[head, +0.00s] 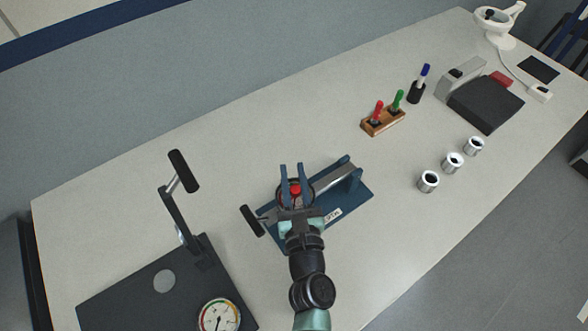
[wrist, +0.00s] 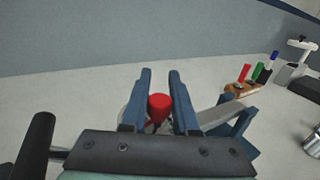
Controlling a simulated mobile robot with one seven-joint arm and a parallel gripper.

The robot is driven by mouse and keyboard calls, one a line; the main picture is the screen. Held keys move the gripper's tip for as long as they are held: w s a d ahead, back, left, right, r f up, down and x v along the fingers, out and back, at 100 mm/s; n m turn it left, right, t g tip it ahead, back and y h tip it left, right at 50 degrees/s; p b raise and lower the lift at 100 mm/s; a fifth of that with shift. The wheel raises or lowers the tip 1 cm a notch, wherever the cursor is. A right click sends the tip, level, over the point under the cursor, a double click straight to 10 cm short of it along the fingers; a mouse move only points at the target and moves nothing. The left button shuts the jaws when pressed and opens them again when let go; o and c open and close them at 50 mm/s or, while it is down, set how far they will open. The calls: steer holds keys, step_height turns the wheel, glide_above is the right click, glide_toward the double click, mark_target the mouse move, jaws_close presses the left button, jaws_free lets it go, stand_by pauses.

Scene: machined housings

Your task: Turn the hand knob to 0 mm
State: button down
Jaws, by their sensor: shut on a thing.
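A blue fixture (head: 359,200) with a pale bar (head: 334,178) lies at the middle of the bench. At its left part is a red knob (head: 295,190), which I take to be the hand knob. My gripper (head: 292,168) has its two blue fingers on either side of this knob, shut on it. In the wrist view the red knob (wrist: 159,106) shows between the fingers (wrist: 160,73). A round part behind the knob is mostly hidden by the fingers. I cannot read a scale or the knob's setting.
A black-handled lever (head: 252,221) sticks out left of the fixture. A dark press base with a dial gauge (head: 219,316) and tall lever (head: 184,171) stands front left. Several metal rings (head: 428,181), a wooden plug stand (head: 383,122) and a dark box (head: 484,103) are to the right.

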steer(key=shift+r+n+y+p, duration=0.3)
steer(key=shift+n+y+p, duration=0.3)
steer(key=shift+y+p, duration=0.45)
steer(key=shift+a+f+n+g+y+p, duration=0.15)
steer(key=shift+a+n+g+y+p, duration=0.1)
steer(key=shift+n+g+y+p, duration=0.4)
steer(key=shift+s+a+f+n+g+y, duration=0.1)
steer(key=shift+s+a+n+g+y, duration=0.1)
steer(key=shift+n+g+y, duration=0.55)
steer(key=shift+s+a+f+n+g+y, duration=0.15)
steer(key=shift+n+y, duration=0.55)
steer(key=shift+y, duration=0.75)
steer(key=shift+a, duration=0.1)
steer(key=c, duration=0.7)
jaws_free()
steer(key=shift+r, duration=0.1)
steer(key=b+v, duration=0.2)
steer(key=v, duration=1.1)
steer(key=shift+w, duration=0.1)
